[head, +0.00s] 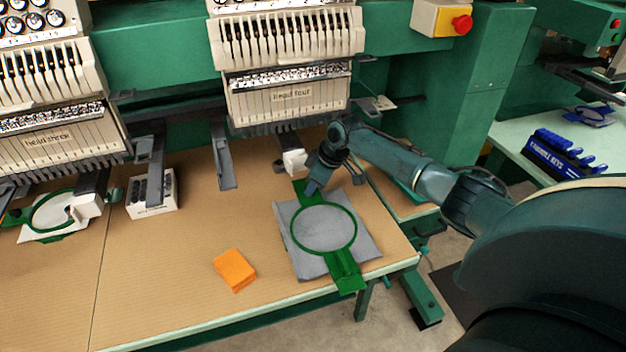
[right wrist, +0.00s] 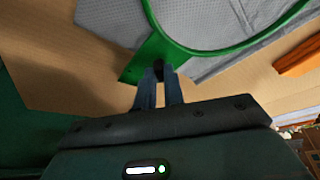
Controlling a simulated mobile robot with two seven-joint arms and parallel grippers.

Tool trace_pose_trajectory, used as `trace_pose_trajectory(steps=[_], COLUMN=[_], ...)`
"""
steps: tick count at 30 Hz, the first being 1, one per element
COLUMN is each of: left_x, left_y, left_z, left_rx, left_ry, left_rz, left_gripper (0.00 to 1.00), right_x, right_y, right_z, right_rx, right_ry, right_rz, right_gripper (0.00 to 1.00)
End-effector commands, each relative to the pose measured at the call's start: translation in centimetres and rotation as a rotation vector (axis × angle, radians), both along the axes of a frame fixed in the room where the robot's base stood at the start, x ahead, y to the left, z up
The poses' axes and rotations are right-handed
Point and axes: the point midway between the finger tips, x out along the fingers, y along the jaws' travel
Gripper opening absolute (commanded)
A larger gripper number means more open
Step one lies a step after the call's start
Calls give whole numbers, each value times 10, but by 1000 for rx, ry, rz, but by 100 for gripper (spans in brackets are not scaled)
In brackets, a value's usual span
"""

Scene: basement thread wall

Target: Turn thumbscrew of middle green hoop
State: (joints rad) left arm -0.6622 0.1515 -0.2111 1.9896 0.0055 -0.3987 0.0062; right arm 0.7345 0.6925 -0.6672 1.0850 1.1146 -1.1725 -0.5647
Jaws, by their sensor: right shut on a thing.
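The middle green hoop (head: 353,240) lies on the table with grey cloth (head: 365,255) stretched in it and spread out beneath it. Its green bracket arms (head: 347,268) reach toward the table's front edge and back toward the machine. My right gripper (head: 312,190) is at the hoop's back left side. In the right wrist view the fingers (right wrist: 159,78) are shut on a small dark thumbscrew (right wrist: 158,67) beside the green hoop (right wrist: 190,50). The fingers partly hide the thumbscrew. My left gripper is not in view.
Embroidery heads (head: 290,100) hang above the table's back edge. Another green hoop (head: 50,212) with white cloth sits at the far left. A white box (head: 150,205) stands between. The front middle of the table (head: 170,290) is clear.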

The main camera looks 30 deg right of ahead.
Motion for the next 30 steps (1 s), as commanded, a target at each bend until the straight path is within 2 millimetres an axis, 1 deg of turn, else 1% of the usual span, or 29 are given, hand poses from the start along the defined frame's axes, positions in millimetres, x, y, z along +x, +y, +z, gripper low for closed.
trace_pose_trajectory(steps=[1,7,13,18,24,30], left_x=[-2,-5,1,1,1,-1], left_y=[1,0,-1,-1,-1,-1], left_z=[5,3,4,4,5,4], left_rx=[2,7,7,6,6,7], left_ry=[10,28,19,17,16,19], left_rz=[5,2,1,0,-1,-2], left_gripper=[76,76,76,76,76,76], right_x=[-1,-1,-1,-2,-2,-1], right_y=[2,3,5,7,8,9], right_z=[4,2,0,0,0,0], right_rx=[1,1,2,2,2,2], right_ry=[1,-1,-2,-2,-1,0], right_rz=[-37,-221,-409,-561,-713,-817], right_gripper=[0,0,0,0,0,0])
